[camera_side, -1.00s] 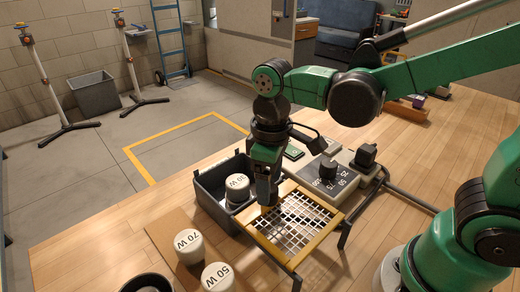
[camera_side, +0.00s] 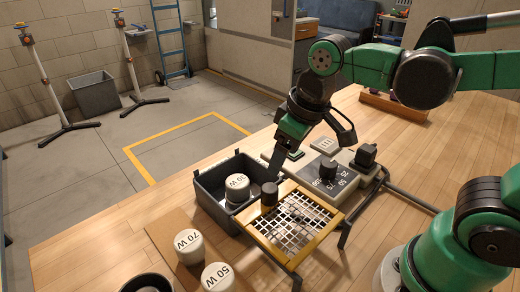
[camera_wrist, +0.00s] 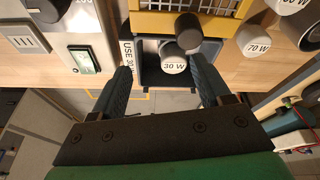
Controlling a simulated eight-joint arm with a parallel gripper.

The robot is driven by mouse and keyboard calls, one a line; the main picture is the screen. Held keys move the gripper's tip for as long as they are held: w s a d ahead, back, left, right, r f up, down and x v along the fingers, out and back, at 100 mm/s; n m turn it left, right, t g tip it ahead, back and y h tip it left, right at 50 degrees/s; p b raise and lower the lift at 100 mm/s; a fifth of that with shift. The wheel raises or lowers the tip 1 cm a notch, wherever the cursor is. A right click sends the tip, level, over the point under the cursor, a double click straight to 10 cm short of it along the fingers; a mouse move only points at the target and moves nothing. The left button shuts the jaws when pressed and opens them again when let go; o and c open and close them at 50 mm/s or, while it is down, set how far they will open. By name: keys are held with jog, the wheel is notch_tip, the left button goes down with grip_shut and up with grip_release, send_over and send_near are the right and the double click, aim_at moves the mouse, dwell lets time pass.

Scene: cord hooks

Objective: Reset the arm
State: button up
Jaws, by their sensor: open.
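My gripper (camera_side: 277,160) is open and empty, tilted, above the right rim of the grey bin and behind the yellow-framed grid. Its two fingers show apart in the wrist view (camera_wrist: 165,85). A dark cylinder (camera_side: 269,194) stands upright on the near-bin corner of the yellow-framed grid (camera_side: 318,232), apart from the fingers. It also shows in the wrist view (camera_wrist: 189,29). A white-topped cylinder marked 30 W (camera_side: 237,187) sits inside the grey bin (camera_side: 213,205); in the wrist view (camera_wrist: 174,66) it lies beyond the fingertips.
Cylinders marked 70 W (camera_side: 189,246) and 50 W (camera_side: 217,277) stand on a brown board at front left. A dial panel (camera_side: 336,180) and a black knob (camera_side: 366,155) sit to the right. The grid's bent metal legs reach over the table. Bare wood lies at right.

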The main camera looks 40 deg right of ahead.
jog(key=d+m+t, duration=0.1)
jog(key=t, duration=0.1)
jog(key=d+m+t, duration=0.1)
jog(key=d, duration=0.1)
jog(key=shift+s+d+f+m+t, duration=0.15)
jog(key=shift+d+m+t, duration=0.15)
jog(key=shift+m+t, duration=0.1)
